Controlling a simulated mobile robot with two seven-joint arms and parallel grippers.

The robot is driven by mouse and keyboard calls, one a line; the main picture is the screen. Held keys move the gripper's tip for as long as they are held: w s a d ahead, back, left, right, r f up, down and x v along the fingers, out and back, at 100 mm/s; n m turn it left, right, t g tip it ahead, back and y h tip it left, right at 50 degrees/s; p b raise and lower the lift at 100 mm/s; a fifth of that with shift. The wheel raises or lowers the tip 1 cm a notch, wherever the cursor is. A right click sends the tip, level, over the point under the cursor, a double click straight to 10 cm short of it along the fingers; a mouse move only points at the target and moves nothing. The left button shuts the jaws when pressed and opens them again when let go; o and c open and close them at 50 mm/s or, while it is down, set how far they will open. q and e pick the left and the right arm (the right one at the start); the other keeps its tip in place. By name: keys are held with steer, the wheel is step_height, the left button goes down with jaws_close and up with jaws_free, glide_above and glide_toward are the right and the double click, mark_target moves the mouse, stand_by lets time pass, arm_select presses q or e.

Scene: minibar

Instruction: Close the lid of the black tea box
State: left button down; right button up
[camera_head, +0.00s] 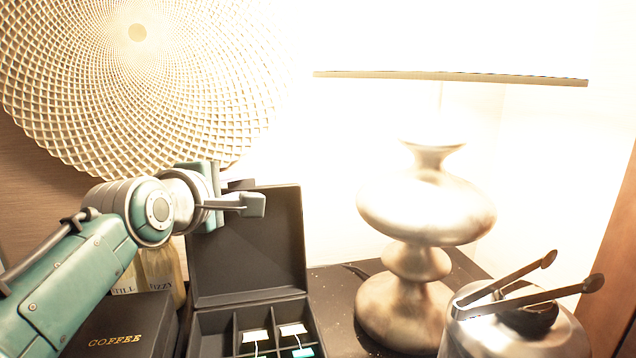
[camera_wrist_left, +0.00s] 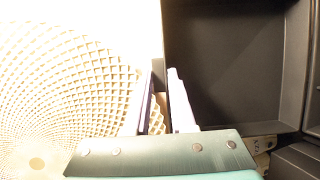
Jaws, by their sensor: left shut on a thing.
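The black tea box (camera_head: 255,318) stands open at the bottom centre of the head view. Its lid (camera_head: 270,250) is raised nearly upright at the back. Divided compartments in the box hold several tea bags. My left gripper (camera_head: 243,195) is at the upper left part of the lid, shut on its edge. In the left wrist view, the fingers of my left gripper (camera_wrist_left: 162,98) lie on either side of the lid's edge, with the lid's dark inner face (camera_wrist_left: 235,70) to the right. My right gripper is not in view.
A black coffee box (camera_head: 115,340) and bottles (camera_head: 160,270) stand left of the tea box. An ice bucket (camera_head: 515,335) with tongs (camera_head: 530,295) is at the far right.

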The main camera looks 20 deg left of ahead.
arm_select(q)
steer(key=shift+r, duration=0.15)
steer(key=shift+s+d+t, duration=0.25)
steer(key=shift+s+t, duration=0.05)
steer(key=shift+s, duration=0.15)
steer(key=s+d+f+m+t+b, duration=0.1)
steer(key=s+d+t+b, duration=0.3)
steer(key=s, duration=0.5)
steer(key=shift+d+f+m+t+y+b, duration=0.35)
steer(key=shift+d+m+b, duration=0.3)
steer(key=shift+d, duration=0.15)
steer(key=shift+f, duration=0.1)
